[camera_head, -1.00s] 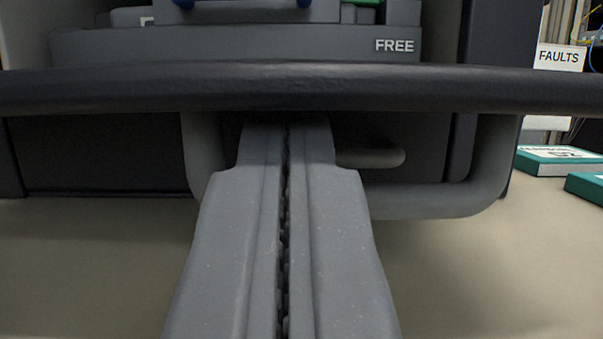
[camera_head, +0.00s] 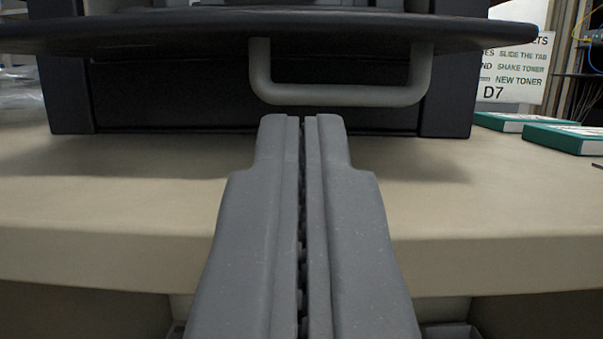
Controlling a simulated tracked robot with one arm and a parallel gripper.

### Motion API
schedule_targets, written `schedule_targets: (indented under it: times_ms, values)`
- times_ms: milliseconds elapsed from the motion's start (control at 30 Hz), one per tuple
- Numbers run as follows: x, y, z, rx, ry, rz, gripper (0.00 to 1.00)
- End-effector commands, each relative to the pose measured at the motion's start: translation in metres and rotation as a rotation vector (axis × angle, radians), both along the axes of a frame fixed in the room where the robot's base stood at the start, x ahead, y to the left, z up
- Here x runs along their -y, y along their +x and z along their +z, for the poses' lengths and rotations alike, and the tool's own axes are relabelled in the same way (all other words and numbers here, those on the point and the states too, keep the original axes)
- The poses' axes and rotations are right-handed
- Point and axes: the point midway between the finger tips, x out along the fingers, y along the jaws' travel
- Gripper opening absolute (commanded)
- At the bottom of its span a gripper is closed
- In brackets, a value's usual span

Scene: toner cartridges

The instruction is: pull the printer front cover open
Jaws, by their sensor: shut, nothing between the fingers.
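The dark front cover (camera_head: 180,32) of the printer (camera_head: 68,95) lies swung out, roughly level, and is seen nearly edge-on across the top of the view. Its grey bar handle (camera_head: 340,95) hangs below the cover as a U-shaped loop. My gripper (camera_head: 302,118) is shut and empty. Its tips are just below the handle in the picture, on the near side and apart from it as far as I can tell. The printer's inside above the cover is mostly cut off by the top edge.
Teal boxes (camera_head: 565,138) lie at the right. A printed sign (camera_head: 515,68) stands behind them. Clear plastic wrap (camera_head: 20,88) lies at the left.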

Motion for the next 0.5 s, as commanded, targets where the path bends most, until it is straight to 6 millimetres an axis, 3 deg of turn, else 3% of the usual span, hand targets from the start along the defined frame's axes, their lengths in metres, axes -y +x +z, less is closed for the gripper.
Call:
schedule_targets:
  times_ms: [133, 500]
  values:
    - [0.002, -0.023, -0.01, -0.006, -0.002, -0.001, 0.0]
    - [0.004, -0.044, -0.02, -0.005, 0.0, -0.002, 0.0]
